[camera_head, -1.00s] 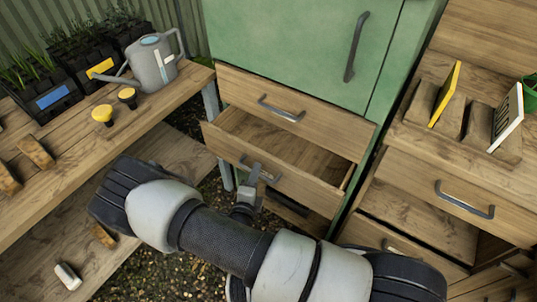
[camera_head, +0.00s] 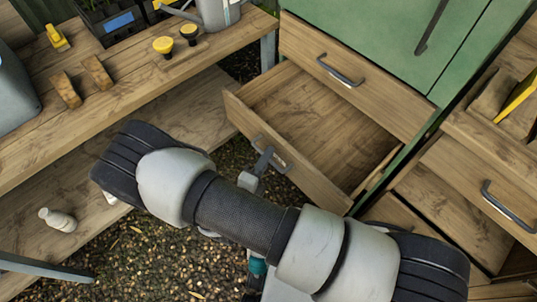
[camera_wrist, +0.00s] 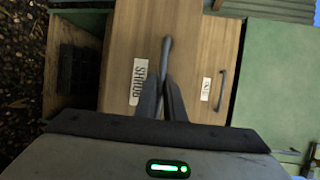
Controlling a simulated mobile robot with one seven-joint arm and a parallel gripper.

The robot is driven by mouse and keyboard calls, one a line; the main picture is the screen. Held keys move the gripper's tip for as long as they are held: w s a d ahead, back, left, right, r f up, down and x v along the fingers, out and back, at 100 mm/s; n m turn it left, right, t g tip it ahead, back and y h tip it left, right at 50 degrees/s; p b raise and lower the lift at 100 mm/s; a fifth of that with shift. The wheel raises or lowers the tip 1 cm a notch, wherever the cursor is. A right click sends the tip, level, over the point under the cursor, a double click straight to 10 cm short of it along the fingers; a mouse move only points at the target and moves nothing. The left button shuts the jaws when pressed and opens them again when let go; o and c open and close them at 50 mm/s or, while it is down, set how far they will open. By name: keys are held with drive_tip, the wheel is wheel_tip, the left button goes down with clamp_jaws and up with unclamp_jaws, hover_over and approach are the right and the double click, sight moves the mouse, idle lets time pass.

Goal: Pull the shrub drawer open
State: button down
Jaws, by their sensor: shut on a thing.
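The shrub drawer (camera_head: 290,167) is a wooden drawer under another drawer in the green cabinet (camera_head: 405,35). It stands well out, and its empty inside shows in the head view. In the wrist view its front (camera_wrist: 130,50) carries a label (camera_wrist: 138,82) reading "SHRUB". My gripper (camera_head: 262,165) is shut on the drawer's metal handle (camera_head: 275,157). The wrist view shows both dark fingers (camera_wrist: 163,85) closed around the handle bar (camera_wrist: 166,52). Part of the handle is hidden by the fingers.
A closed drawer (camera_head: 350,85) with a handle sits just above. A wooden bench (camera_head: 120,85) with a watering can (camera_head: 215,12) and yellow-topped stampers stands at the left. Another wooden unit (camera_head: 470,185) is close at the right. Gravel ground (camera_head: 165,255) is free in front.

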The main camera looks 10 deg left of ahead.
drive_tip(key=c, duration=2.1)
unclamp_jaws()
drive_tip(key=p+v, duration=0.1)
drive_tip(key=v, duration=1.6)
drive_tip(key=shift+s+r+p, duration=0.15)
drive_tip(key=shift+r+p, duration=0.05)
drive_tip(key=shift+p, duration=0.1)
